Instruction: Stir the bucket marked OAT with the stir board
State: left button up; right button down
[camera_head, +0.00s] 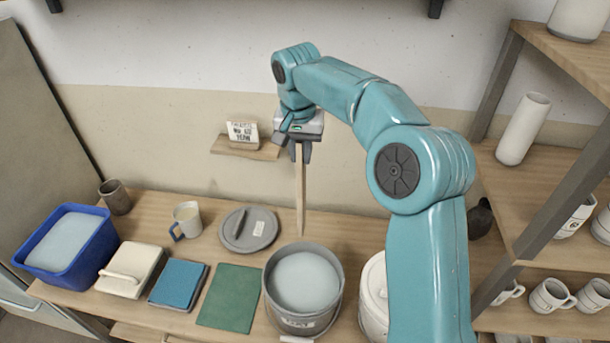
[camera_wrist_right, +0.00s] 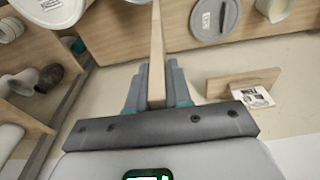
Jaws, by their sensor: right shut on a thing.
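The bucket (camera_head: 268,292) is grey and full of pale glaze (camera_head: 306,282). It stands open on the bench in the head view; its front label is partly cut off and hard to read. My right gripper (camera_head: 300,146) is shut on the upper end of the stir board (camera_head: 300,195), a pale wooden strip. The board hangs nearly upright, its lower end appearing just above the bucket's far rim, outside the glaze. In the wrist view the board (camera_wrist_right: 156,50) sits between the fingers of my right gripper (camera_wrist_right: 157,92). My left gripper is not in view.
A grey lid (camera_head: 248,229) lies behind the bucket. A white lidded container (camera_head: 373,300) stands close on its right, partly behind my arm. A green mat (camera_head: 229,297), a mug (camera_head: 187,219) and a blue tub (camera_head: 75,255) are leftward. A small wall shelf (camera_head: 230,147) holds a card.

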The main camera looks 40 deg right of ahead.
jog(key=s+a+r+p, duration=0.1)
jog(key=s+a+r, duration=0.1)
jog(key=s+a, duration=0.6)
notch_tip(320, 180, down, 19)
jog(key=s+b, duration=0.1)
jog(key=b, duration=1.4)
jog(key=shift+s+d+b, duration=0.2)
jog(key=shift+s+b, duration=0.1)
jog(key=shift+b, duration=0.05)
